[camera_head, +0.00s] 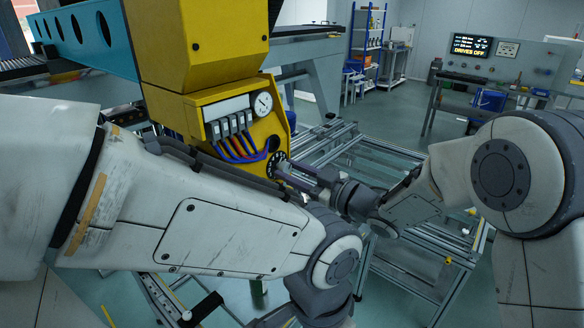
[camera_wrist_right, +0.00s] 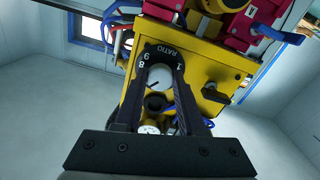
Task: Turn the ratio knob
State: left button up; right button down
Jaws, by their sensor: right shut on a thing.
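The ratio knob (camera_wrist_right: 160,77) is a pale round knob in the middle of a black dial (camera_wrist_right: 164,51) marked RATIO, with 8, 9 and 1 readable. In the head view the dial (camera_head: 277,162) sits low on the right side of the yellow panel box. My right gripper (camera_wrist_right: 159,71) is shut on the knob, one dark finger on each side. In the head view this gripper (camera_head: 287,172) reaches the dial from the right, and its fingers hide the knob. My left arm crosses the foreground, but its gripper does not show.
A round gauge (camera_head: 263,103) and several switches (camera_head: 231,125) with blue and orange cables are above and left of the dial. An aluminium frame table (camera_head: 345,140) stands behind my right gripper. A dark round socket (camera_wrist_right: 157,102) is just below the knob in the wrist view.

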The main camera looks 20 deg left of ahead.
jog(key=m+p, duration=0.3)
jog(key=m, duration=0.3)
jog(key=shift+r, duration=0.1)
jog(key=shift+m+p, duration=1)
jog(key=shift+m, duration=1)
jog(key=c, duration=0.5)
grip_release()
jog(key=shift+d, duration=0.1)
